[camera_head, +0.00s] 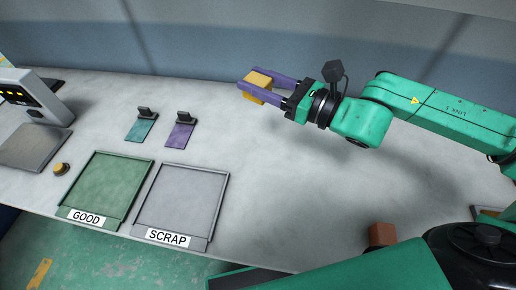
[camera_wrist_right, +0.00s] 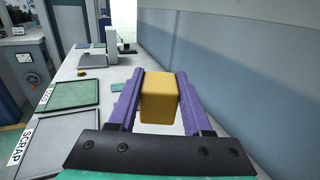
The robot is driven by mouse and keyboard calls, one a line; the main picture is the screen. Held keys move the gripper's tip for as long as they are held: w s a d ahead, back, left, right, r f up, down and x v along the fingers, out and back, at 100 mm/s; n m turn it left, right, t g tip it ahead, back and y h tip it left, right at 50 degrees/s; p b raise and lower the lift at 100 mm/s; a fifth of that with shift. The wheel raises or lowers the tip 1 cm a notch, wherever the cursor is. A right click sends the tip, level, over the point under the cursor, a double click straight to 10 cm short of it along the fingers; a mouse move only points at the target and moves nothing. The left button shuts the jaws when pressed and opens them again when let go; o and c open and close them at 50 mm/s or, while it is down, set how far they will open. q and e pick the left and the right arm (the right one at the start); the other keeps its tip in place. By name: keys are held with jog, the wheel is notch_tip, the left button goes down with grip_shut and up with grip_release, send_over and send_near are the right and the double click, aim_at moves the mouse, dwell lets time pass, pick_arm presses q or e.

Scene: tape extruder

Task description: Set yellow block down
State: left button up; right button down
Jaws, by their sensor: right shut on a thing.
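The yellow block (camera_head: 257,86) is held between the purple fingers of my right gripper (camera_head: 262,88), above the back part of the grey worktable. In the right wrist view the yellow block (camera_wrist_right: 159,98) fills the space between the two purple fingers (camera_wrist_right: 158,105), which are shut on its sides. The block appears to be off the table; the exact height is hard to tell. My left gripper does not show in either view.
A green GOOD tray (camera_head: 109,185) and a grey SCRAP tray (camera_head: 182,197) lie at the front left. A teal plate (camera_head: 140,130) and a purple plate (camera_head: 179,135) lie behind them. A reddish-brown block (camera_head: 382,234) sits near the front right. The table (camera_head: 270,190) is clear right of SCRAP.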

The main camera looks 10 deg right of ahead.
pick_arm(q)
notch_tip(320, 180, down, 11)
jog(key=b, duration=0.9)
pick_arm(e)
send_over(258, 148)
notch_tip(258, 148, down, 13)
jog(key=shift+w+r, duration=0.1)
jog(key=shift+w, duration=0.05)
notch_tip(258, 148, down, 5)
jog(key=shift+r+b, duration=0.15)
jog(key=shift+b, duration=0.4)
jog(key=shift+d, duration=0.1)
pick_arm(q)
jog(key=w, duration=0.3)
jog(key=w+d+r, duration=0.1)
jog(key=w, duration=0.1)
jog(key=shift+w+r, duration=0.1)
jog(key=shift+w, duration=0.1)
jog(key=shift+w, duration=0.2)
pick_arm(e)
jog(key=shift+f, duration=0.3)
pick_arm(q)
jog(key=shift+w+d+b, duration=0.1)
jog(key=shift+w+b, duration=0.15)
jog(key=shift+b, duration=0.05)
pick_arm(e)
jog(key=shift+f, duration=0.2)
